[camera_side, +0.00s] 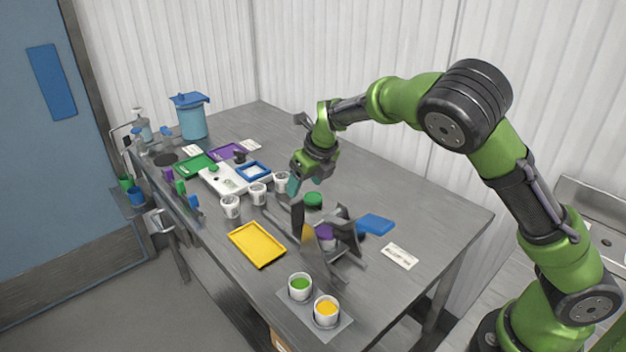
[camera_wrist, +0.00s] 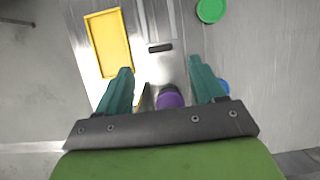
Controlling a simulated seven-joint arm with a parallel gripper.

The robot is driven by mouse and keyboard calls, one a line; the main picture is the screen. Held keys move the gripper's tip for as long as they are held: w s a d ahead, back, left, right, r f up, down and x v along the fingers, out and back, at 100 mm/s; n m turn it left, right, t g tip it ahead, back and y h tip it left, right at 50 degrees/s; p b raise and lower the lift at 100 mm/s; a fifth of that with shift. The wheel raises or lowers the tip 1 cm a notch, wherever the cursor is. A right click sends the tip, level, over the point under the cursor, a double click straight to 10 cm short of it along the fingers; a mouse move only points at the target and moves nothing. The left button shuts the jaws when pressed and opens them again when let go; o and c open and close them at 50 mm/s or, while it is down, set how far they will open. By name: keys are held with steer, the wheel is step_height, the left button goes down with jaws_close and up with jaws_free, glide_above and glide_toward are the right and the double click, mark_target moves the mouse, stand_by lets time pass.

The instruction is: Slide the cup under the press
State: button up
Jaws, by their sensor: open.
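The press (camera_side: 346,262) is a grey metal frame with upright plates and rails near the table's middle front. A purple round piece (camera_side: 325,231) sits inside it, partly hidden by an upright; what is under it is hard to make out. In the side view my gripper (camera_side: 295,185) is above the table behind the press, by a white cup (camera_side: 281,183). Two more white cups (camera_side: 258,195) (camera_side: 230,207) stand to its left.
A yellow tray (camera_side: 257,245) lies left of the press. Cups with green (camera_side: 300,287) and yellow (camera_side: 326,311) tops stand at the front corner. A white scale (camera_side: 223,179) is farther back.

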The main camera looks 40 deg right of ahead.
steer(key=v, duration=0.6)
